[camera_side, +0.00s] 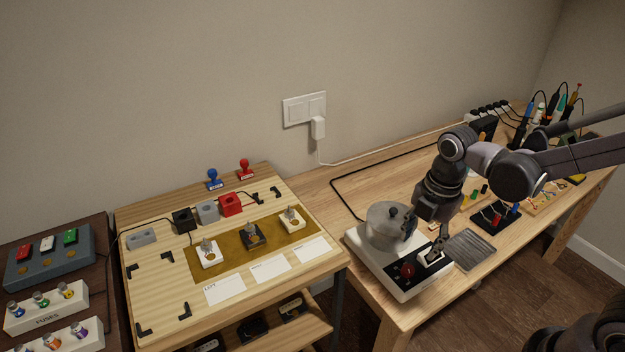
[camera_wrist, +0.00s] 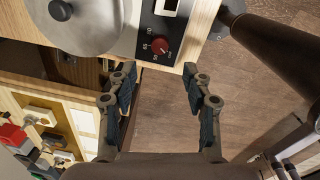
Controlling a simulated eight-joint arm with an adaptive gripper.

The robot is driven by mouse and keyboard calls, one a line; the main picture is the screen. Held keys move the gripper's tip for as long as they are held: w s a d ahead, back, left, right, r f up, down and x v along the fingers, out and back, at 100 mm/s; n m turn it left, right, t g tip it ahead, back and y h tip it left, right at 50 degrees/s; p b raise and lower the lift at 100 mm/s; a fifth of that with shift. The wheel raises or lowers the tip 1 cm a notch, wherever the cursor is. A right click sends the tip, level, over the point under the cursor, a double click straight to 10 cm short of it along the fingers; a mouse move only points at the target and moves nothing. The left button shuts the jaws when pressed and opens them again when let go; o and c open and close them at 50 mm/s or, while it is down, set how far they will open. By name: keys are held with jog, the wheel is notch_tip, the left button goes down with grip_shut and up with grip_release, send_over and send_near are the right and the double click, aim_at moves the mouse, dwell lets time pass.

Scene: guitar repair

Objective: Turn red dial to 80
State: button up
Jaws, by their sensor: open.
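The red dial (camera_side: 407,270) is a round knob on the black front panel of a white hot plate (camera_side: 368,262). In the wrist view the dial (camera_wrist: 160,46) is at the upper middle, with small white markings around it. I cannot read its setting for sure. My gripper (camera_wrist: 160,76) is open and empty, its two dark padded fingers spread wide. In that picture the dial lies just beyond the fingertips, between them and apart from both. In the side view my gripper (camera_side: 425,238) is over the right part of the hot plate.
A white switch (camera_side: 432,257) is on the panel right of the dial. A grey mat (camera_side: 468,249) lies to the right. A wooden board (camera_side: 150,285) with small parts is at left.

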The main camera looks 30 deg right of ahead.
aim_at(409, 268)
jog(key=shift+w+f, duration=0.15)
jog(key=shift+f, duration=2)
jog(key=shift+w+f, duration=0.1)
jog(key=shift+f, duration=2.05)
grip_shut()
